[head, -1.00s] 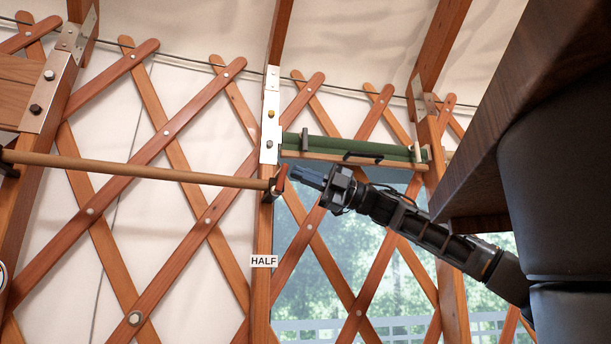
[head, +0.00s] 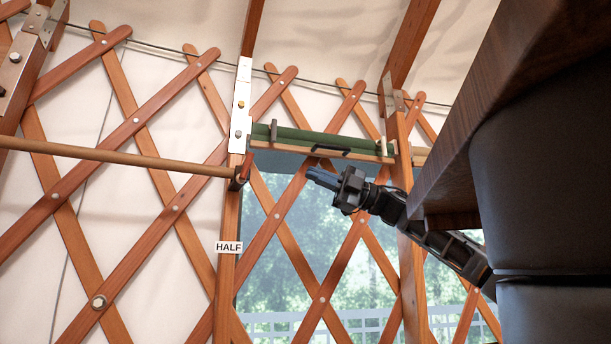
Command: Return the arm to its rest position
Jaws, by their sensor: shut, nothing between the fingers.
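My gripper (head: 312,174) is shut and empty, on the dark end of my arm that reaches in from the lower right. It points left and slightly up, in front of the window opening. In the picture it lies just below the rolled green blind (head: 325,140), whose dark handle (head: 332,150) shows above the gripper. I see no contact between them, though the depth gap is hard to judge. Part of my arm is hidden behind a dark wooden edge.
A wooden rod (head: 120,157) runs across the left and ends in a bracket (head: 240,175) close to the gripper's left. Wooden lattice (head: 180,210) lines the wall. A dark wooden slab (head: 470,140) crowds the right side.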

